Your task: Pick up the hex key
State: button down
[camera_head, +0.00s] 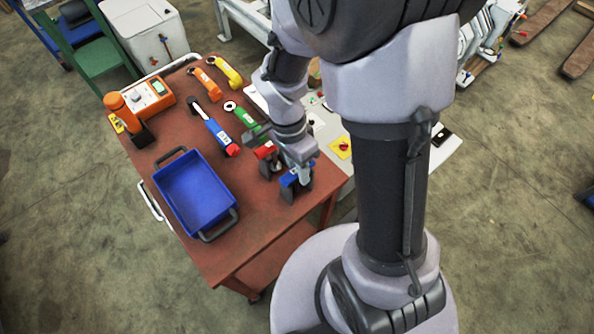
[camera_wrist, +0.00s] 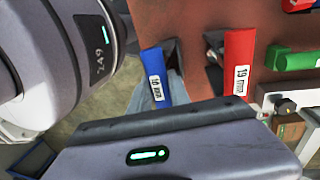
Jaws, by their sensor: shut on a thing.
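A blue-handled tool marked 10 mm, which I take for the hex key (camera_wrist: 155,78), shows left of centre in the wrist view. In the head view the hex key (camera_head: 288,181) is at the table's right edge, at a dark holder. My gripper (camera_head: 301,174) is at the blue handle and shut on it. The body of my gripper fills the bottom of the wrist view. Its fingertips are mostly hidden. I cannot tell whether the key is clear of its holder.
A red-handled tool (camera_wrist: 238,62) marked 19 mm stands close beside the blue one. The red-brown table (camera_head: 262,236) also bears a blue bin (camera_head: 191,190), several coloured torque tools and an orange device (camera_head: 149,95). The table's front right is bare.

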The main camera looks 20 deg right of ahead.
notch_tip(320, 180, up, 10)
jog(key=p, duration=0.4)
